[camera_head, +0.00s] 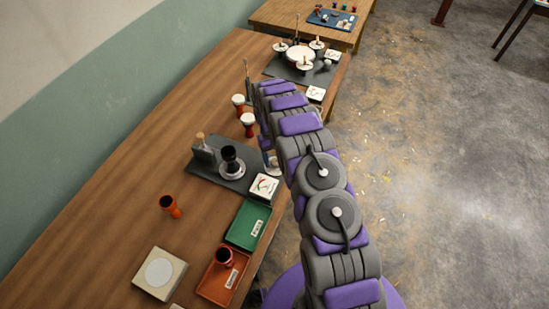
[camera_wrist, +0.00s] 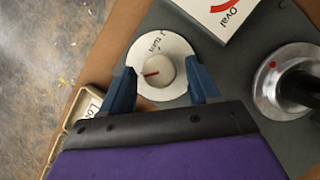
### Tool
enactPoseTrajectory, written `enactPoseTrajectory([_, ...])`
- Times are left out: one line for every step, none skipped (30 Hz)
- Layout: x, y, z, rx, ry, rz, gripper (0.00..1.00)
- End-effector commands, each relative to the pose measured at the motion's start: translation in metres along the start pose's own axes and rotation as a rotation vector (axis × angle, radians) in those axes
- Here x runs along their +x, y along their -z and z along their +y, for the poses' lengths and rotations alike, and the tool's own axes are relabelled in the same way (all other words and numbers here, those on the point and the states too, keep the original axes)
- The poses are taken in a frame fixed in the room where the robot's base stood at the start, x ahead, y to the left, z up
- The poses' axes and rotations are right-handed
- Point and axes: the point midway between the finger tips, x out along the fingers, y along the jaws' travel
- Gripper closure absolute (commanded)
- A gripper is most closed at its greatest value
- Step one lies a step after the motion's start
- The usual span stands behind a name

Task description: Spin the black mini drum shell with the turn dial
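The turn dial (camera_wrist: 158,72) is a pale round knob with a red line on a white lettered disc. It sits between the two blue fingers of my gripper (camera_wrist: 162,68) in the wrist view. The fingers are open, with a visible gap on each side of the knob. Their height relative to it is hard to tell. The black mini drum shell (camera_head: 230,153) stands upright on a silver turntable (camera_head: 232,171) on a dark grey base. In the wrist view the shell (camera_wrist: 302,88) is cut off at the right edge, and the silver turntable (camera_wrist: 268,100) has a red dot.
A card reading "Oval" (camera_wrist: 222,10) lies beside the dial. A wooden-handled tool (camera_head: 200,141) stands behind the shell. Two red drums (camera_head: 247,122) stand farther back. A green tray (camera_head: 247,225), an orange tray (camera_head: 215,285) and an orange shell (camera_head: 169,206) are nearer.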

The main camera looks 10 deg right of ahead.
Motion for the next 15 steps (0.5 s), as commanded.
enactPoseTrajectory([0.000, 0.000, 0.000, 0.000, 0.000, -0.001, 0.36])
enactPoseTrajectory([0.000, -0.001, 0.000, 0.000, 0.000, -0.001, 0.36])
enactPoseTrajectory([0.000, -0.001, 0.000, 0.000, 0.000, -0.001, 0.36])
enactPoseTrajectory([0.000, -0.001, 0.000, 0.000, 0.000, -0.001, 0.36])
enactPoseTrajectory([0.000, -0.001, 0.000, 0.000, 0.000, -0.002, 0.36])
enactPoseTrajectory([0.000, -0.001, 0.000, 0.000, 0.000, -0.002, 0.36])
enactPoseTrajectory([0.000, -0.001, 0.000, 0.000, 0.000, -0.002, 0.36])
enactPoseTrajectory([-0.001, -0.001, 0.000, 0.000, 0.000, -0.002, 0.36])
enactPoseTrajectory([-0.003, -0.001, 0.000, 0.000, 0.000, -0.002, 0.36])
enactPoseTrajectory([-0.005, -0.001, 0.000, 0.000, 0.000, -0.002, 0.36])
enactPoseTrajectory([-0.007, -0.001, 0.000, 0.000, 0.000, -0.002, 0.36])
enactPoseTrajectory([-0.012, 0.000, 0.000, 0.000, 0.000, -0.001, 0.36])
enactPoseTrajectory([-0.017, 0.000, 0.000, 0.000, 0.000, 0.000, 0.36])
enactPoseTrajectory([-0.022, 0.000, 0.000, 0.000, 0.000, 0.002, 0.36])
enactPoseTrajectory([-0.030, 0.001, 0.000, 0.000, -0.001, 0.004, 0.36])
